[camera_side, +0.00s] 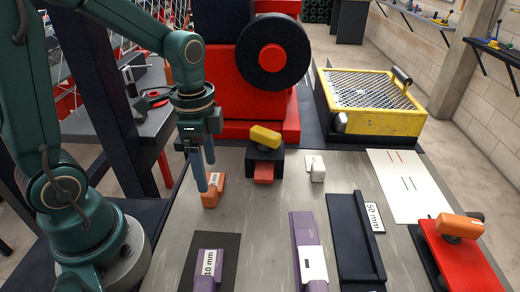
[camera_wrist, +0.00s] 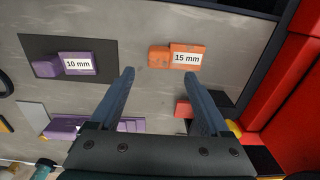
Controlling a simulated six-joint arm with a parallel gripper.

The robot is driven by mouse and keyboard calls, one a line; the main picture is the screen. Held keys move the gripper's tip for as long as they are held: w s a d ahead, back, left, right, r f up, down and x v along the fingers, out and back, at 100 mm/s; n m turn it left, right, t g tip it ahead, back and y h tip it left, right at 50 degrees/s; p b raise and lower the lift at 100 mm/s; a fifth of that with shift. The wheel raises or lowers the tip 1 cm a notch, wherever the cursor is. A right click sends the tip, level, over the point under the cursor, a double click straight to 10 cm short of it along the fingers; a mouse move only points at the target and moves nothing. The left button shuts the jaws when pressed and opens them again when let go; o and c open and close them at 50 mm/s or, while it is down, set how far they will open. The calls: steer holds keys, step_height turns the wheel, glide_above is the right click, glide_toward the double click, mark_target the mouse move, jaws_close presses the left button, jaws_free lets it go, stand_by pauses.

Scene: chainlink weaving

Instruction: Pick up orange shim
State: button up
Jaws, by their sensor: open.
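The orange shim (camera_side: 212,193) lies on the grey table below my gripper (camera_side: 206,177) in the side view. It also shows in the wrist view (camera_wrist: 158,57), with a white "15 mm" label, just beyond the fingertips. My gripper (camera_wrist: 159,76) points down with its two blue-grey fingers spread apart. Nothing is between them. In the side view the fingers overlap part of the shim, so I cannot tell the exact height gap.
A purple "10 mm" block (camera_side: 207,270) sits on a dark mat. A black stand with a yellow knob (camera_side: 265,137) and a white block (camera_side: 315,168) stand to the right. A red machine (camera_side: 258,70) rises behind. A longer purple piece (camera_side: 305,240) lies front centre.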

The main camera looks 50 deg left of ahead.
mark_target(212, 186)
steer(key=shift+s+a+f, duration=0.1)
steer(key=shift+s+f, duration=0.1)
steer(key=shift+f, duration=2.6)
jaws_close()
